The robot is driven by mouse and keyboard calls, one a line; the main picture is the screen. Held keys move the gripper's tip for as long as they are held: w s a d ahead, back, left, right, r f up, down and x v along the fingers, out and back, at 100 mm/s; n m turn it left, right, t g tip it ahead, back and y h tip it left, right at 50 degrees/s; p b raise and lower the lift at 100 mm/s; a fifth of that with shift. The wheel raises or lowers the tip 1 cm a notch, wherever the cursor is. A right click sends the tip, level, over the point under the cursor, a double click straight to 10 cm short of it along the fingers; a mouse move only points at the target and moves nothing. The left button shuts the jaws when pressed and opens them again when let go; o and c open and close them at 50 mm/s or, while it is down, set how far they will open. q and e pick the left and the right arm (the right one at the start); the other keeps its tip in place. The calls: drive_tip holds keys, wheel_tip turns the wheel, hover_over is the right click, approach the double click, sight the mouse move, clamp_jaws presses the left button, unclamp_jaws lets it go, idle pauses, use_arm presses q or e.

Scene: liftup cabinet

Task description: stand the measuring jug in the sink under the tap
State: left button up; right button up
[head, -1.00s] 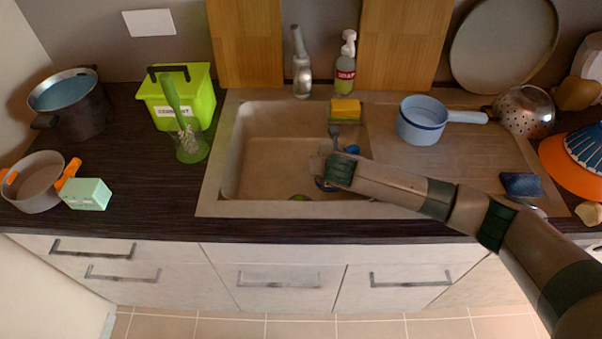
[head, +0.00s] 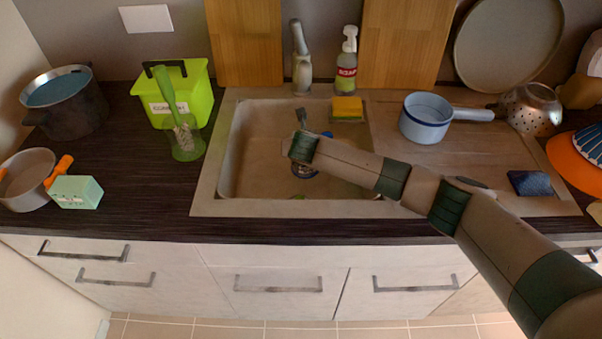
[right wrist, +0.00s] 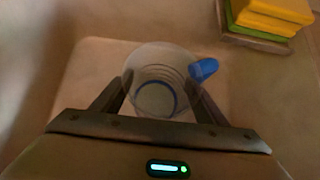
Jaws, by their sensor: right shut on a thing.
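The measuring jug (right wrist: 160,68) is clear, with a blue handle (right wrist: 204,69) and a blue ring at its base. My right gripper (right wrist: 160,88) is shut on it, one finger on each side. In the head view my arm hides most of the jug; its blue handle (head: 327,135) shows behind the wrist. The jug is over the sink basin (head: 262,165); I cannot tell whether it touches the floor. The grey tap (head: 301,60) stands behind the basin, its spout above the back part, slightly behind the gripper. My left gripper is not in view.
A yellow sponge (head: 347,106) lies at the basin's back right, with a soap bottle (head: 347,62) behind it. A blue saucepan (head: 424,120) and a colander (head: 532,110) are on the drainboard. A green caddy (head: 196,95) and brush holder (head: 187,142) stand left of the sink.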

drive_tip(key=shift+w+a, duration=0.25)
drive_tip(key=shift+f+b, duration=0.3)
drive_tip(key=shift+f, duration=0.3)
idle(0.5)
drive_tip(key=o, duration=1.9)
